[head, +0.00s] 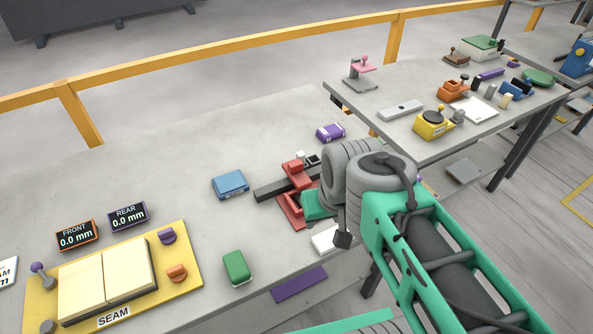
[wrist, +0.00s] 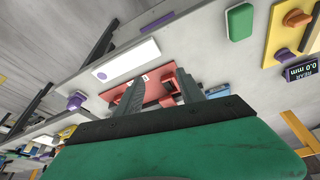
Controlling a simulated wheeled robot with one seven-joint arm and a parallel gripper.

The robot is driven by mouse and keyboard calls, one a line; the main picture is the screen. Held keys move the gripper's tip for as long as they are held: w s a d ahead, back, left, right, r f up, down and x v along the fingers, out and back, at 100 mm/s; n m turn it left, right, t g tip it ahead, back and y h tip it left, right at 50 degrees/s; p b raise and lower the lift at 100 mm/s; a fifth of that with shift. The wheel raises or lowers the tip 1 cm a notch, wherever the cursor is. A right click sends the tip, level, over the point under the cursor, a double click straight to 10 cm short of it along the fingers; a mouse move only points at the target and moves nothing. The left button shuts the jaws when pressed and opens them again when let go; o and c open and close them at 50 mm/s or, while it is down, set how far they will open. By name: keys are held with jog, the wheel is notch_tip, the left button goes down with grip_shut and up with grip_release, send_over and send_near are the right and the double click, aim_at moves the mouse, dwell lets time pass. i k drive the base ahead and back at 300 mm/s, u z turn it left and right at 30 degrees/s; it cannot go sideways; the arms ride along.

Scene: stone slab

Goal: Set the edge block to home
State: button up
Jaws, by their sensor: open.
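A red fixture (head: 293,207) with a red block (head: 293,168) and a dark rail (head: 270,188) stands on the stone slab, partly hidden by my arm. No readable label shows which part is the edge block. In the wrist view, the red fixture's plate (wrist: 150,88) lies beyond my gripper (wrist: 160,87). The two fingers are apart, pointing toward the plate, with nothing visibly held between them. In the head view the fingertips are hidden. I cannot tell whether the fingers touch the fixture.
A blue block (head: 230,184) and a green block (head: 236,267) stand left of the fixture. A yellow SEAM plate (head: 183,261) is further left; FRONT (head: 76,236) and REAR (head: 128,215) displays read 0.0 mm. A purple block (head: 330,132) is behind. Clear slab lies at back left.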

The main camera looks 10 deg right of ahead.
aim_at(294, 168)
jog(key=u, duration=0.55)
jog(key=k, duration=1.25)
jog(key=i, duration=0.4)
jog(key=z, duration=0.8)
jog(key=i, duration=1.4)
jog(key=u, duration=0.75)
